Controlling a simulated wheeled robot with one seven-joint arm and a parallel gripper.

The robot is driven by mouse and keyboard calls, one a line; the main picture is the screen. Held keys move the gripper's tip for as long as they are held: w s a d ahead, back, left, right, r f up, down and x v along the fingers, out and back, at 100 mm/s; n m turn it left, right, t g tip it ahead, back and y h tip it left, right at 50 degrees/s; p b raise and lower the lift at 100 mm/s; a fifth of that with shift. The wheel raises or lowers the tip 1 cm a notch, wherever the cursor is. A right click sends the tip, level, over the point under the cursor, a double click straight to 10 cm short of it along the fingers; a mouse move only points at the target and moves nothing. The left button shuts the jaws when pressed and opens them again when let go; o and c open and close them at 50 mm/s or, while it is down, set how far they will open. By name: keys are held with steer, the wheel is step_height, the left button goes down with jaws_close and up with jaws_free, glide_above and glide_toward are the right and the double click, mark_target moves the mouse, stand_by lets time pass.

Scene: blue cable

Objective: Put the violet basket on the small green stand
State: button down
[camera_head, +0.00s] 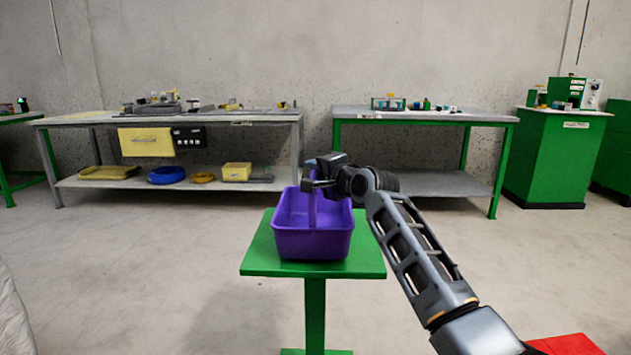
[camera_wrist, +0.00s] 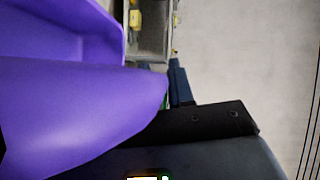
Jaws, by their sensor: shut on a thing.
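The violet basket (camera_head: 312,242) is upright at the small green stand (camera_head: 362,262), over the middle of its top. Its base appears to be on the stand top or just above it; I cannot tell if they touch. In the wrist view the violet basket (camera_wrist: 70,110) fills the left side, close to the gripper. The fingertips are mostly hidden there.
A grey workbench (camera_head: 215,117) with items on top and a lower shelf stands at the back left. A green-legged table (camera_head: 425,114) and a green cabinet (camera_head: 556,155) stand at the back right. A red surface (camera_head: 566,345) shows at the bottom right. The floor around the stand is clear.

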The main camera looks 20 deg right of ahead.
mark_target(315, 203)
steer(key=shift+f, duration=0.6)
steer(key=c, duration=1)
jaws_free()
steer(key=shift+s, duration=0.2)
steer(key=p+v, duration=0.3)
steer(key=v, duration=0.8)
steer(key=shift+s+d+p, duration=0.15)
steer(key=shift+s+p, duration=0.15)
steer(key=shift+p, duration=0.1)
